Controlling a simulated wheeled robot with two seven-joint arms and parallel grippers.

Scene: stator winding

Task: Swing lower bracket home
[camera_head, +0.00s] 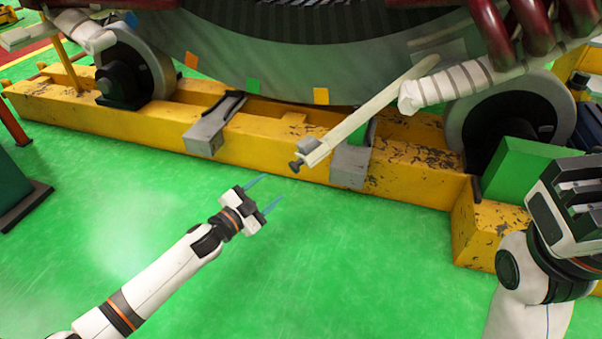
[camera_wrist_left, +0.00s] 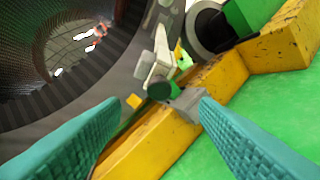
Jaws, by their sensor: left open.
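The lower bracket, seemingly the long cream bar (camera_head: 375,108), slants down and left in front of the large round stator (camera_head: 290,70). Its lower end has a grey block and a dark knob (camera_head: 296,165) and sticks out past the yellow base. My left gripper (camera_head: 269,192) is open and empty, left of and below the knob, over the green floor. In the left wrist view the bar (camera_wrist_left: 161,52) and knob (camera_wrist_left: 160,90) show beyond and between the spread teal fingers (camera_wrist_left: 158,112). My right gripper (camera_head: 575,208) is at the right edge; its finger gap is unclear.
The yellow base beam (camera_head: 260,148) runs across under the stator, with grey brackets (camera_head: 205,135) on its front. Dark rollers stand at left (camera_head: 125,72) and right (camera_head: 515,112). A green block (camera_head: 515,168) sits near my right arm. The green floor (camera_head: 340,260) in front is clear.

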